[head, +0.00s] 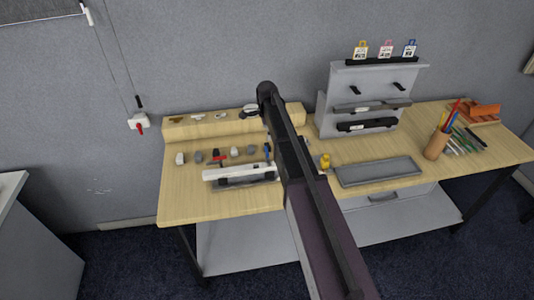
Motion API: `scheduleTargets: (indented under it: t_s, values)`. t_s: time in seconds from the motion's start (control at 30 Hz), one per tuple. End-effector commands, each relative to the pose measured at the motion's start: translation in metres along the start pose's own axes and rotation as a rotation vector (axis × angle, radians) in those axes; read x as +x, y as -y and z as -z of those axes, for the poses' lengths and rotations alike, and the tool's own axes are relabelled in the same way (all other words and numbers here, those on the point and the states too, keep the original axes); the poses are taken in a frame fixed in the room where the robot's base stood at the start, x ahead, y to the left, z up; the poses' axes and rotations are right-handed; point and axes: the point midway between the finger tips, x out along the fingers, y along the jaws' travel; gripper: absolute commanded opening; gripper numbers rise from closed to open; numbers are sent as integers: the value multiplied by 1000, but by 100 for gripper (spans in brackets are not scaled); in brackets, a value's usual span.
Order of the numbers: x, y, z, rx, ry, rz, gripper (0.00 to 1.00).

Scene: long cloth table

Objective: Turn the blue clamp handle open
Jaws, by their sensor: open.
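A small blue handle (267,153) stands upright at the right end of a white and grey clamp fixture (226,173) on the wooden table. A red handle (219,157) stands at the fixture's left part. My dark arm crosses the middle of the head view, from the lower right up to a bend above the table, just right of the blue handle. My gripper's fingers cannot be made out; the arm hides that area. Contact with the handle cannot be seen.
Several small grey and white knobs stand behind the fixture on the wooden table (185,205). A raised wooden ledge (185,130) runs along the back. To the right are a grey stand (375,85), a grey tray (378,171), a yellow item (325,161) and a pen cup (436,146).

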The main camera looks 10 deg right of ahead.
Motion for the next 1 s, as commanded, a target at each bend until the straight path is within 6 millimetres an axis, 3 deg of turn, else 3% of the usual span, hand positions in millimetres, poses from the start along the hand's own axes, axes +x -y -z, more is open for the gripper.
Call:
scheduleTargets:
  t_s: [1.0]
  values:
    - [79, 0, -1, -1, 0, 0, 100]
